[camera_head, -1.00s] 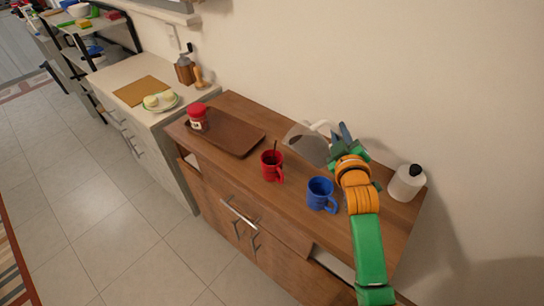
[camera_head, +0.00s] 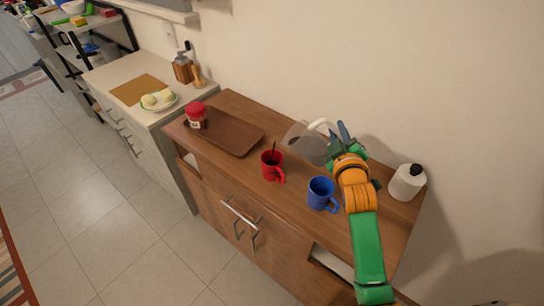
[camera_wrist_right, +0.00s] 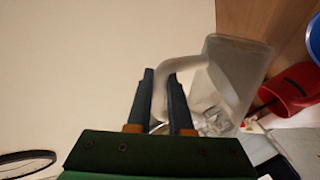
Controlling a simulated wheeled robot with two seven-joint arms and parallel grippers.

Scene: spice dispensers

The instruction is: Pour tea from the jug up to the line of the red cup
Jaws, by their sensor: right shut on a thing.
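The jug (camera_head: 303,143) is a clear pitcher with a white handle, tilted toward the left above the wooden cabinet top, behind the red cup. My right gripper (camera_head: 340,131) is shut on its handle; in the right wrist view the fingers (camera_wrist_right: 161,98) are on either side of the handle, and the jug body (camera_wrist_right: 233,75) is to their right. The red cup (camera_head: 267,166) stands upright on the cabinet, with a thin dark stick-like thing at its rim. It also shows in the right wrist view (camera_wrist_right: 287,90). The tea level and the cup's line cannot be made out. My left gripper is not in view.
A blue mug (camera_head: 318,193) stands right of the red cup, close to my right arm. A brown tray (camera_head: 236,136) and a red-lidded jar (camera_head: 197,117) are to the left. A white bottle (camera_head: 405,184) stands at the right end. The wall is close behind.

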